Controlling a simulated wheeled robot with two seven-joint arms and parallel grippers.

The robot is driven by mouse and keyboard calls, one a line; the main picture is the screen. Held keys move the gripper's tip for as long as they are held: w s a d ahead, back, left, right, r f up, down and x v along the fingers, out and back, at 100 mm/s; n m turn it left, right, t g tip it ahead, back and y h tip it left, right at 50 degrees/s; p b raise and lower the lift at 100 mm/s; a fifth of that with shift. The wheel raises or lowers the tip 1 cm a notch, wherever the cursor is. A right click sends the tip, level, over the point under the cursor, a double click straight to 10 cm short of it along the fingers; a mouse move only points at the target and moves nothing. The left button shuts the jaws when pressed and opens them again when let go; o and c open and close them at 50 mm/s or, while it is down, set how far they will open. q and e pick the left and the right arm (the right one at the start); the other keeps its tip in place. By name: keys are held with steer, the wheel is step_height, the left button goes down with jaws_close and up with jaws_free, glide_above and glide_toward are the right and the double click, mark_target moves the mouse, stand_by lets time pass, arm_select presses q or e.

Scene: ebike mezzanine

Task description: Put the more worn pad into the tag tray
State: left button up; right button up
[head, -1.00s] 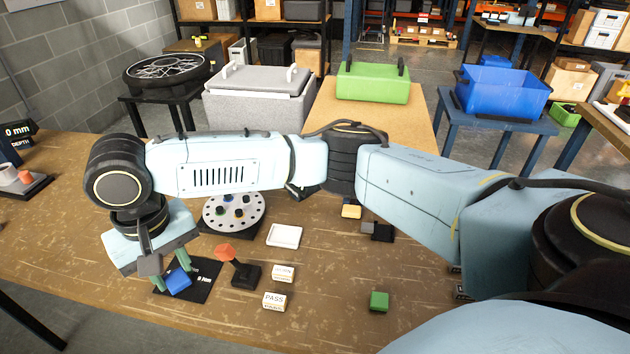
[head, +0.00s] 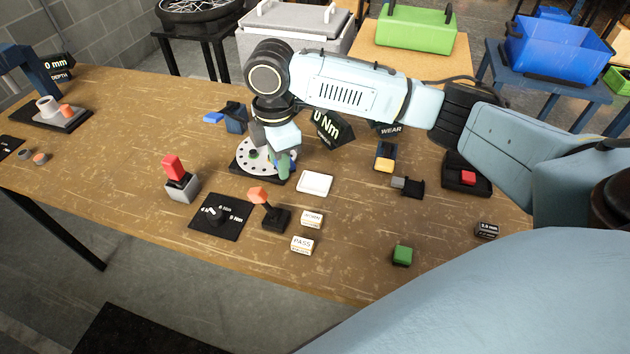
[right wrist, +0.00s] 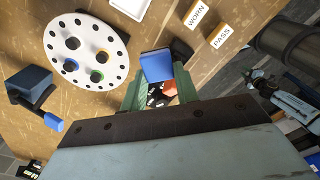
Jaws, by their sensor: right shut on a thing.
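My right gripper (head: 275,164) is over the perforated disc (head: 247,166) in the head view. In the right wrist view its green fingers (right wrist: 158,90) are shut on a blue block (right wrist: 156,64). My left gripper is not in view.
A WEAR display (head: 391,129) stands behind a yellow-topped block (head: 385,152). An orange-topped stand (head: 268,207), a red-topped stand (head: 178,178) and a black mat (head: 219,215) lie left of the tags. A green block (head: 402,255) is near the front edge. Front left table is clear.

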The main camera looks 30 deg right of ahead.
mark_target(313, 188)
steer(key=d+f+n, duration=0.1)
steer(key=d+n, duration=0.7)
steer(key=n, duration=0.1)
steer(key=f, duration=0.9)
steer(key=shift+w+f, duration=0.2)
steer(key=shift+f, duration=0.2)
steer(key=shift+f, duration=0.1)
steer(key=o, duration=0.6)
steer(key=shift+o, duration=0.7)
step_height(313, 188, up, 12)
steer(key=shift+p, duration=0.4)
